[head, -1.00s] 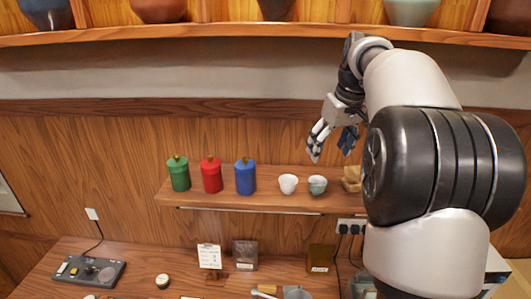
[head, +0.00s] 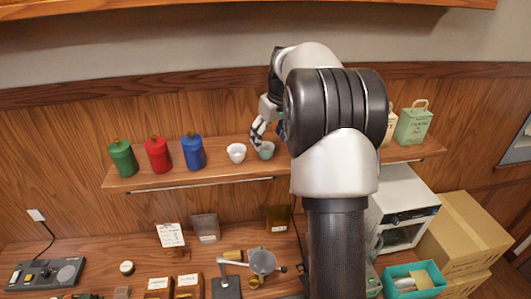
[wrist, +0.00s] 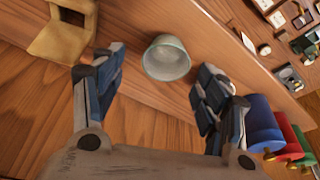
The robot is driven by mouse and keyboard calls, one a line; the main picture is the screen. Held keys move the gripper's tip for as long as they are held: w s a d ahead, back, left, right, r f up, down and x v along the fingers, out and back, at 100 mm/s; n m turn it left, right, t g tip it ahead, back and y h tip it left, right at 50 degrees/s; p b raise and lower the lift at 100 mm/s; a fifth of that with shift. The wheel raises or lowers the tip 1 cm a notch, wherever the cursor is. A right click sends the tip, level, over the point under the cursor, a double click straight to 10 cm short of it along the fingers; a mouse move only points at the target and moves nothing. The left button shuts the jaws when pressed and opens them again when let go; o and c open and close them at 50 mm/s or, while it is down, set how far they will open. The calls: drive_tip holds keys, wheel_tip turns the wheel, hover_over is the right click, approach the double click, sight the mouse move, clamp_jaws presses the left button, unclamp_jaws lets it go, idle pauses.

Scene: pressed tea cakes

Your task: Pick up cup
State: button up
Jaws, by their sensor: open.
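A pale green cup (head: 266,151) stands upright on the wooden wall shelf (head: 125,182). It also shows in the wrist view (wrist: 167,60), ahead of and between my two fingers, with its open mouth visible. A white cup (head: 236,153) stands just to its left on the shelf; I cannot make it out in the wrist view. My gripper (head: 258,138) is just above and beside the green cup. In the wrist view my gripper (wrist: 160,75) is open, with a finger on each side and a gap to the cup. Nothing is held.
Green (head: 122,158), red (head: 157,155) and blue (head: 192,153) canisters stand left on the shelf. A tan wooden object (wrist: 62,32) lies on the cup's other side. Paper bags (head: 412,122) stand at the shelf's right end. A cluttered counter (head: 100,255) is below.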

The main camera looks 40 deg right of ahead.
sight(266, 147)
drive_tip(key=x, duration=0.5)
drive_tip(key=shift+s+a+p, duration=0.1)
drive_tip(key=shift+a+p, duration=0.2)
drive_tip(key=shift+p, duration=0.1)
drive_tip(key=shift+s, duration=0.1)
drive_tip(key=shift+c, duration=0.3)
drive_tip(key=c, duration=1.1)
drive_tip(key=shift+o, duration=0.2)
